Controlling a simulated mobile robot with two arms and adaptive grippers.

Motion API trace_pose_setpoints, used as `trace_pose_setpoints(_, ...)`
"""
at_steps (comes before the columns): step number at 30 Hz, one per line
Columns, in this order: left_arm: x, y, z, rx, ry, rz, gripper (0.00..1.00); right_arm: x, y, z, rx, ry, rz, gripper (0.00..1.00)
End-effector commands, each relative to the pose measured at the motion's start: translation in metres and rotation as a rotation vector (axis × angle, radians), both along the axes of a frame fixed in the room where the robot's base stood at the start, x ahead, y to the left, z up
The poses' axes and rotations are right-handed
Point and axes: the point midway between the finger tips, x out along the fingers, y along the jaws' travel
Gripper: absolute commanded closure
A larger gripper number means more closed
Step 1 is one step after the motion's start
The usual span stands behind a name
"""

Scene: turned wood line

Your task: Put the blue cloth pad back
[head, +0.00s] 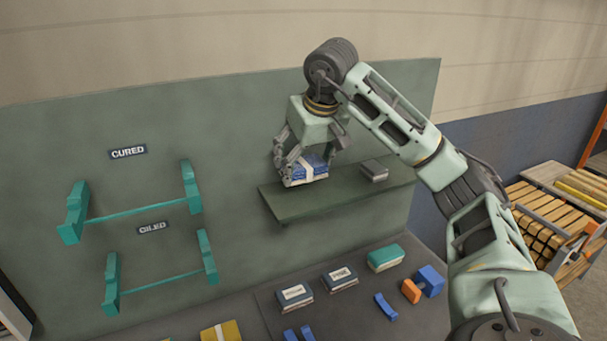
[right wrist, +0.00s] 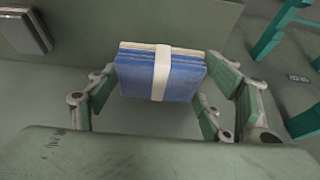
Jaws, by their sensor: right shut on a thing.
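The blue cloth pad (head: 308,169) is a folded blue stack with a white band around it. My right gripper (head: 304,163) is shut on it at the left part of the green wall shelf (head: 285,208). In the right wrist view the pad (right wrist: 185,78) sits between the two fingers, its band facing the camera. I cannot tell whether the pad touches the shelf or is held just above it. My left gripper is not in view.
A grey block (head: 374,170) lies on the shelf, right of the pad. Teal brackets (head: 75,212) under CURED and OILED signs are on the panel at left. Below, the bench holds a teal pad (head: 385,257), labelled blocks (head: 294,296), an orange piece (head: 411,291) and a yellow item (head: 220,331).

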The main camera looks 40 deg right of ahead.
Motion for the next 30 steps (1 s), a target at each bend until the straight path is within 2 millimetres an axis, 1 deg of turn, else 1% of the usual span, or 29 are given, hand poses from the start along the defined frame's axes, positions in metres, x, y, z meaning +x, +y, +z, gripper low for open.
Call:
trace_pose_setpoints(1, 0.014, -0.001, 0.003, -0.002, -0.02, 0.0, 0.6, 0.003, 0.001, -0.001, -0.001, 0.001, 0.0, 0.48)
trace_pose_setpoints(3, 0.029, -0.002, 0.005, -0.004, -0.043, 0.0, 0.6, 0.004, 0.002, -0.005, -0.002, 0.002, -0.002, 0.48)
trace_pose_setpoints(5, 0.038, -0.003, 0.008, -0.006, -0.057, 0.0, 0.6, 0.004, 0.001, -0.01, -0.002, 0.003, -0.002, 0.48)
trace_pose_setpoints(7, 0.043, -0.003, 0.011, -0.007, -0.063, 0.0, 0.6, 0.003, 0.001, -0.019, -0.003, 0.005, -0.003, 0.48)
trace_pose_setpoints(10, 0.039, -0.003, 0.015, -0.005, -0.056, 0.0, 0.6, 0.003, 0.001, -0.031, -0.002, 0.004, -0.002, 0.48)
trace_pose_setpoints(14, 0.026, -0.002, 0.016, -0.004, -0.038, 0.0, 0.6, 0.003, 0.002, -0.042, -0.001, 0.002, -0.001, 0.48)
trace_pose_setpoints(16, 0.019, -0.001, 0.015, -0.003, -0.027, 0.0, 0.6, 0.003, 0.002, -0.043, -0.002, -0.001, -0.002, 0.48)
trace_pose_setpoints(19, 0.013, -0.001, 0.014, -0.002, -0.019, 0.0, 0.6, 0.004, 0.002, -0.043, -0.001, -0.002, -0.001, 0.48)
trace_pose_setpoints(26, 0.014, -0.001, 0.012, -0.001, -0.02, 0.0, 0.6, 0.004, 0.002, -0.047, -0.002, -0.001, -0.002, 0.48)
trace_pose_setpoints(27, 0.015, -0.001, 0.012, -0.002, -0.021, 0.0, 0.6, 0.003, 0.002, -0.048, -0.001, -0.001, -0.001, 0.26)
trace_pose_setpoints(30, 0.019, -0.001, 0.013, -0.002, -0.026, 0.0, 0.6, 0.004, 0.002, -0.047, -0.001, -0.001, -0.001, 0.18)
